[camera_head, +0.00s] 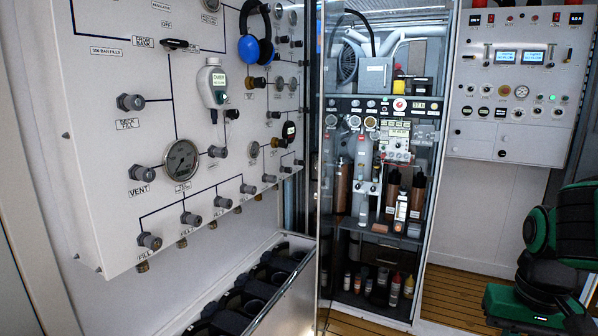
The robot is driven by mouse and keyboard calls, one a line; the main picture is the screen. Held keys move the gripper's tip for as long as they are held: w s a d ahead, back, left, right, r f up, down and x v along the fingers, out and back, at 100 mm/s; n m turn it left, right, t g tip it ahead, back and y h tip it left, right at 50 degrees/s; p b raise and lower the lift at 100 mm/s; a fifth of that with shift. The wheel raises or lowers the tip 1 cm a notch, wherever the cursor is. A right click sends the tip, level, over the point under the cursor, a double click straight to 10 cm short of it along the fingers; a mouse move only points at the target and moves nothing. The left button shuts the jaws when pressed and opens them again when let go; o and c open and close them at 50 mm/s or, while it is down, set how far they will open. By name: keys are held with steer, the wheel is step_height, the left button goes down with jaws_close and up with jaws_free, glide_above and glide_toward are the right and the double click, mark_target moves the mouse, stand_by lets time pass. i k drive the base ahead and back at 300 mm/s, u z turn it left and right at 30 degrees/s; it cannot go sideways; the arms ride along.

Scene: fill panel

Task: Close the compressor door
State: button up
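The compressor cabinet (415,175) stands upright in the middle of the head view, with its lit inside visible. A tall, narrow door panel (322,160), seen at a steep angle, stands at the cabinet's left front side. It looks like a transparent door standing open, though its exact angle is hard to tell. Green and black parts, which look like my arm (572,225), are at the lower right, apart from the cabinet and door. A green housing (520,304) shows at their lower end. No gripper fingertips can be made out.
A white fill panel (110,180) with gauges and knobs fills the left. A trough with dark round openings (265,284) runs below it, close to the door. A white control box (515,85) hangs at the right. Wooden floor (450,295) is clear between cabinet and arm.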

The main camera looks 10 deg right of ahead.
mark_target(326, 225)
steer(key=u, duration=0.05)
steer(key=i, duration=1)
steer(key=z, duration=0.05)
